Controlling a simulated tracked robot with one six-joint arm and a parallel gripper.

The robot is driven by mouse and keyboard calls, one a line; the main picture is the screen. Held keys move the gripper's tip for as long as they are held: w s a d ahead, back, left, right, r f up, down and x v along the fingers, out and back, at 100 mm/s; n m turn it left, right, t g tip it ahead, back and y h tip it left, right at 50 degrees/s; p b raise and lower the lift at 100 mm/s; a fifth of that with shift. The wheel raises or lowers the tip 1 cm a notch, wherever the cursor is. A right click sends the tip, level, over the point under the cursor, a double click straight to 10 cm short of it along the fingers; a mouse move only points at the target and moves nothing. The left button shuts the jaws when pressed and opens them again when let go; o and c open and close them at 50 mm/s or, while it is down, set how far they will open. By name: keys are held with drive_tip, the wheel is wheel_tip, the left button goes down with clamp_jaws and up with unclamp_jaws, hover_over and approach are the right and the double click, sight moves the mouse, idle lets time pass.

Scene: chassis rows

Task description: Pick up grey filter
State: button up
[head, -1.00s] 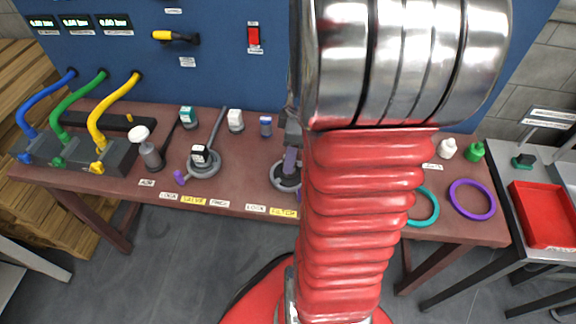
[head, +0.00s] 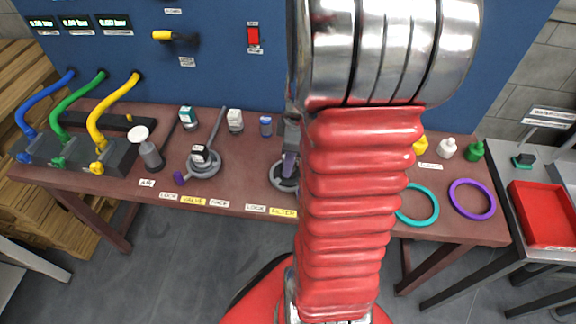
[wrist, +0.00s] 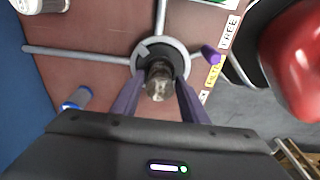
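The grey filter (wrist: 160,84) looks like a short dull metallic cylinder in the wrist view. It stands at the middle of a grey ring mount (wrist: 178,50) with rods sticking out. The mount also shows in the head view (head: 277,181), beside the yellow filter label (head: 284,213). My gripper (wrist: 160,80) is open, with its purple fingers on either side of the filter. A narrow gap shows beside it; contact is hard to tell. In the head view my arm hides most of the gripper and the filter.
A small blue-and-white cylinder (wrist: 78,98) stands near the mount. A second grey ring mount (head: 207,168) with a long lever is to the left. A teal ring (head: 433,207) and a purple ring (head: 490,200) lie at the right. A blue panel rises behind the bench.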

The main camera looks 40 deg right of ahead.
drive_tip(key=c, duration=0.8)
wheel_tip(320, 180, up, 10)
drive_tip(key=shift+r, duration=0.1)
idle(0.3)
drive_tip(key=shift+w, duration=0.1)
idle(0.4)
drive_tip(key=shift+w+a, duration=0.1)
drive_tip(key=shift+w, duration=0.15)
drive_tip(key=w+a+f+m, duration=0.1)
drive_tip(key=w+a+m, duration=0.6)
drive_tip(key=w+a, duration=1.6)
drive_tip(key=shift+w+a+f+m+h, duration=0.2)
drive_tip(key=shift+m+h, duration=0.1)
drive_tip(key=shift+h, duration=0.1)
drive_tip(key=shift+s, duration=0.1)
